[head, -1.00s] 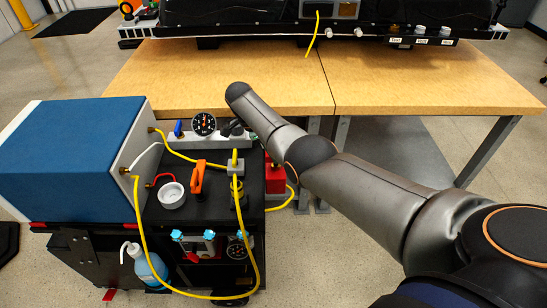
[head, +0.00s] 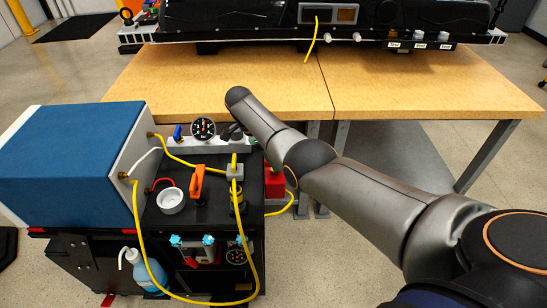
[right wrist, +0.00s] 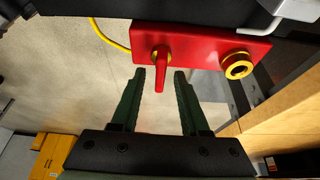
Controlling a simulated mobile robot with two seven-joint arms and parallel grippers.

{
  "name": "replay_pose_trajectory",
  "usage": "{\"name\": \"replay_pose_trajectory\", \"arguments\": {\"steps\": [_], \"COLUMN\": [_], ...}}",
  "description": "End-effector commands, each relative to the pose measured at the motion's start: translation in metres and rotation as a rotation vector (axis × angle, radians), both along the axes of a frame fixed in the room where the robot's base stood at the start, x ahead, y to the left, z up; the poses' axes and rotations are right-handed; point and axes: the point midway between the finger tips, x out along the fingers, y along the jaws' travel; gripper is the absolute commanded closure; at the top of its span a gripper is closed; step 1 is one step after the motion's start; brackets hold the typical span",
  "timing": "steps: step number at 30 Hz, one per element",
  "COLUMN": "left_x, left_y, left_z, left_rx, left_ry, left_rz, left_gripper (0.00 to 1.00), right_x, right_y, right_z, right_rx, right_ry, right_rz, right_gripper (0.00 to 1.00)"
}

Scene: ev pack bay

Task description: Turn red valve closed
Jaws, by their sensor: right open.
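The red valve block (right wrist: 200,46) is at the top of the right wrist view. Its red lever (right wrist: 160,72) points down in the picture toward my gripper, and a brass ring port (right wrist: 237,66) is to its right. In the head view the red block (head: 275,183) shows at the cart's right side, partly hidden. My right gripper (right wrist: 160,74) is open, with the lever's end appearing between its two dark green fingertips. No contact is clear. In the head view my right arm reaches over from the right and its gripper is hidden. My left gripper is not in view.
The black cart (head: 150,212) carries a blue box (head: 70,155), a gauge (head: 203,129), an orange handle (head: 197,182), a white cup (head: 171,201) and looping yellow hoses (head: 140,235). A wooden table (head: 430,95) stands behind, bearing a black pack (head: 250,22).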

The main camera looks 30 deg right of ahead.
Motion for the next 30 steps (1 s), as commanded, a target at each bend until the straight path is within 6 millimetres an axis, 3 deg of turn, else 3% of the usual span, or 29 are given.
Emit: {"name": "replay_pose_trajectory", "arguments": {"steps": [5, 19, 30], "left_x": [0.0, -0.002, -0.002], "left_y": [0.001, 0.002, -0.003], "left_z": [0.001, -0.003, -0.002], "left_rx": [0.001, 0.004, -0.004], "left_ry": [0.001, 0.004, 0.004], "left_rz": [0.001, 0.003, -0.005], "left_gripper": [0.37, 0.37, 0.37], "right_x": [0.003, 0.022, 0.026], "right_y": [0.004, 0.034, 0.04], "right_z": [0.009, 0.096, 0.116], "right_rx": [0.001, 0.001, 0.0], "right_ry": [-0.004, -0.003, 0.001], "right_rz": [0.002, 0.001, 0.0], "right_gripper": [0.55, 0.55, 0.55]}}
